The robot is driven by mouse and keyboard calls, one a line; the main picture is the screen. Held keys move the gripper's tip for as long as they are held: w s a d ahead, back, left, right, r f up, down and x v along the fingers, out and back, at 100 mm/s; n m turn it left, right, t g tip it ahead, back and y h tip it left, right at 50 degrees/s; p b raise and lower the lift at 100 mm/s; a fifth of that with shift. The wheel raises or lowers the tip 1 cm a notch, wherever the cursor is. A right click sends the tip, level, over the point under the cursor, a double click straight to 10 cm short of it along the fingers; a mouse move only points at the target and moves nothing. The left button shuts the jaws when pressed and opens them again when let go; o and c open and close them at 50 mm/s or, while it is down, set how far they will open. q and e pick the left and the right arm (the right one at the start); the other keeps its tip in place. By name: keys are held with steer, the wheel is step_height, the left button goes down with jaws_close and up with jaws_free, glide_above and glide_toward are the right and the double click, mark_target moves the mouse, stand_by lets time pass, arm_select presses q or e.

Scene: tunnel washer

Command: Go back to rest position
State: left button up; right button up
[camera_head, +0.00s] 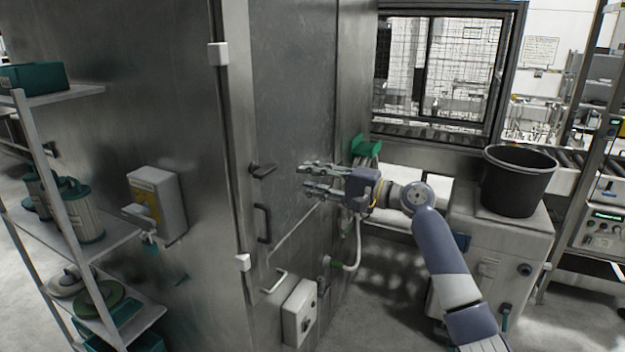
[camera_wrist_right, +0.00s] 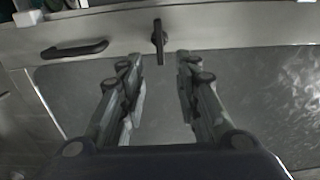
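My right gripper (camera_head: 312,178) reaches in from the right in the head view, in front of the metal door of a tall steel cabinet (camera_head: 290,95). It is open and empty, with its two fingers (camera_wrist_right: 158,75) apart in the right wrist view. A dark latch handle (camera_head: 262,170) is just left of the fingertips; in the wrist view the latch (camera_wrist_right: 158,38) lies beyond the gap between the fingers. Contact with it does not show. A dark pull handle (camera_head: 262,223) is below the latch. My left gripper is not in view.
A black bucket (camera_head: 518,180) stands on a grey unit to the right. A shelf rack (camera_head: 62,170) with canisters is at the left. Grey floor shows below my right arm.

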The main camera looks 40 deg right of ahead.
steer(key=shift+f, duration=0.1)
stand_by(0.3)
